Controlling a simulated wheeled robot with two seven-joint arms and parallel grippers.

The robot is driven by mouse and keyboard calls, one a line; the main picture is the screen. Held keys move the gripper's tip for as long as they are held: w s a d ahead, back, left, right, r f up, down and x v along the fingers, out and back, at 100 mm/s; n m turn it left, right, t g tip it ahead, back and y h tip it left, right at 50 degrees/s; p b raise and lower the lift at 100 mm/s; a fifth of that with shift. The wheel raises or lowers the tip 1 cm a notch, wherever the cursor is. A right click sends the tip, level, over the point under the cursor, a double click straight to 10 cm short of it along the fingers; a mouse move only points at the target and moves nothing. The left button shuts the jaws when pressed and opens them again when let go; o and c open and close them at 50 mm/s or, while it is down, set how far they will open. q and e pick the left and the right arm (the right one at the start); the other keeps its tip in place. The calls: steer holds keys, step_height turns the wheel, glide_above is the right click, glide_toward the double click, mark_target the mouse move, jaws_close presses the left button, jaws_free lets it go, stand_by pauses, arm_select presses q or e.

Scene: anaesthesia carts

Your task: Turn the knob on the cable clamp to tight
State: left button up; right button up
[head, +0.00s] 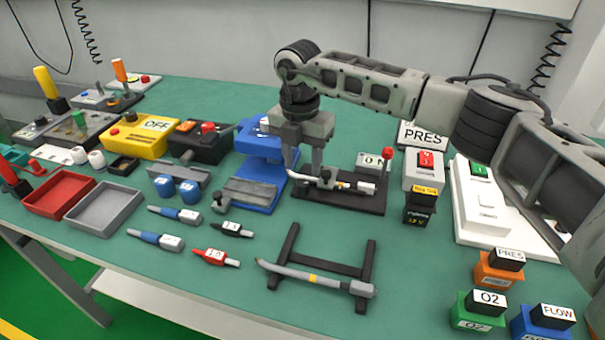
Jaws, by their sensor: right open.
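I cannot be sure which fixture is the cable clamp. A grey block (250,192) with a small dark knob (220,202) at its left end lies in front of the blue stand, and it looks most like a clamp. The knob's setting is too small to read. My right gripper (305,172) points down, open, to the right of that block. Its fingertips are over the left end of a black base (340,201) carrying a grey-and-white rod with a yellow band (345,185). Whether the fingers touch the rod is unclear. My left gripper is out of view.
A red-topped lever (387,155) stands behind the base. A blue stand (262,150) is close to the gripper's left. A black cradle (285,245) holds another rod in front. Red (60,209) and grey (90,226) trays lie left. Labelled blocks (478,312) stand front right.

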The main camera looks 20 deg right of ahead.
mark_target(300, 181)
step_height(300, 181, up, 12)
steer(key=b, duration=0.1)
steer(key=shift+a+f, duration=0.15)
steer(key=shift+a, duration=0.05)
steer(key=shift+w, duration=0.1)
